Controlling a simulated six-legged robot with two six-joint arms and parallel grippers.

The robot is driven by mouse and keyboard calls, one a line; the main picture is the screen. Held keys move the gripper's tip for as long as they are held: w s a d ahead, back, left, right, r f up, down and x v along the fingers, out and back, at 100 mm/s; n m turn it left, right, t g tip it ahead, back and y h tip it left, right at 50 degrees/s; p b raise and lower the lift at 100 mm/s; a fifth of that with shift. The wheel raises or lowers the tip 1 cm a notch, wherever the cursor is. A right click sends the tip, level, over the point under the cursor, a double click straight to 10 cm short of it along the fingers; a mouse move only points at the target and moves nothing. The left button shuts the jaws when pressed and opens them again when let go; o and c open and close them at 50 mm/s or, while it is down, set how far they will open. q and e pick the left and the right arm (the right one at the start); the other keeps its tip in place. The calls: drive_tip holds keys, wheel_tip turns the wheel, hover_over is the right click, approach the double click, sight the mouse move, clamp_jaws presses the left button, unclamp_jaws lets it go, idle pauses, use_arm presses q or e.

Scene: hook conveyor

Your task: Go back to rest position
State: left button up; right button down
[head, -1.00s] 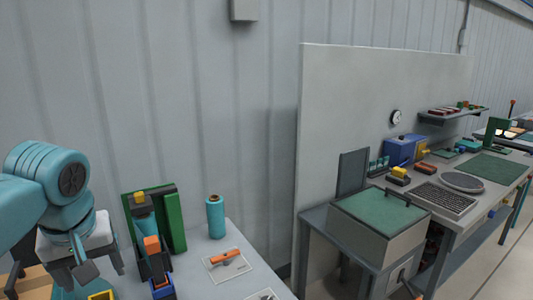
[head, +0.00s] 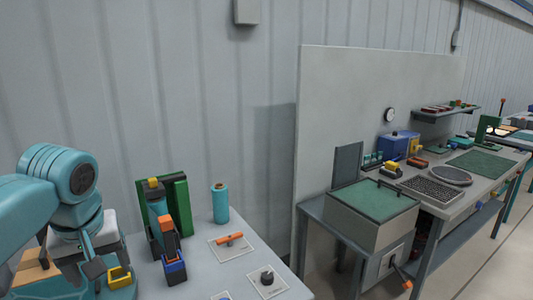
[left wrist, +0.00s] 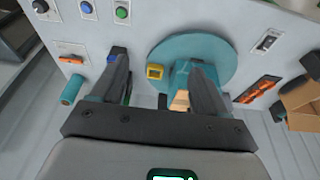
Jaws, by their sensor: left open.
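My left arm comes in from the left in the head view, with a teal wrist joint. My left gripper (head: 84,274) points down over the left part of the grey table (head: 195,282). It is open. In the left wrist view the two dark fingers of the gripper (left wrist: 157,60) stand wide apart with nothing between their tips. A yellow block-like piece (head: 120,278) shows beside the gripper in the head view, and the yellow piece in the left wrist view (left wrist: 155,71) appears between the fingers, farther off. A teal disc (left wrist: 210,50) lies partly behind one finger. My right gripper is not in view.
A green upright fixture (head: 176,205), an orange-topped dark holder (head: 173,262) and a teal cylinder (head: 220,203) stand on the table. An orange handle (head: 230,239) and a dark knob (head: 267,277) are nearer right. A cabinet (head: 372,240) stands beyond a gap.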

use_arm(q)
drive_tip(key=w+d+f+m+h, duration=0.1)
drive_tip(key=d+f, duration=0.2)
drive_tip(key=f, duration=0.6)
drive_tip(key=w+d+f+m+g+h, duration=0.1)
drive_tip(key=w+d+f+m, duration=0.15)
drive_tip(key=f, duration=0.75)
drive_tip(key=w+d+f+m+h, duration=0.1)
drive_tip(key=d+f, duration=0.3)
drive_tip(key=f, duration=0.5)
drive_tip(key=s+d+f+g+h, duration=0.1)
drive_tip(key=s+d+f, duration=0.1)
drive_tip(key=s+f, duration=0.3)
drive_tip(key=s+d+f+h, duration=0.1)
drive_tip(key=s+d+f, duration=0.1)
drive_tip(key=f, duration=0.5)
drive_tip(key=s+d+f, duration=0.1)
drive_tip(key=s+f, duration=0.3)
drive_tip(key=s, duration=0.3)
drive_tip(key=s+d+f, duration=0.1)
drive_tip(key=s+f, duration=0.4)
drive_tip(key=s, duration=0.3)
drive_tip(key=shift+d+f+h, duration=0.2)
drive_tip(key=shift+d+h, duration=0.1)
drive_tip(key=shift+d, duration=0.1)
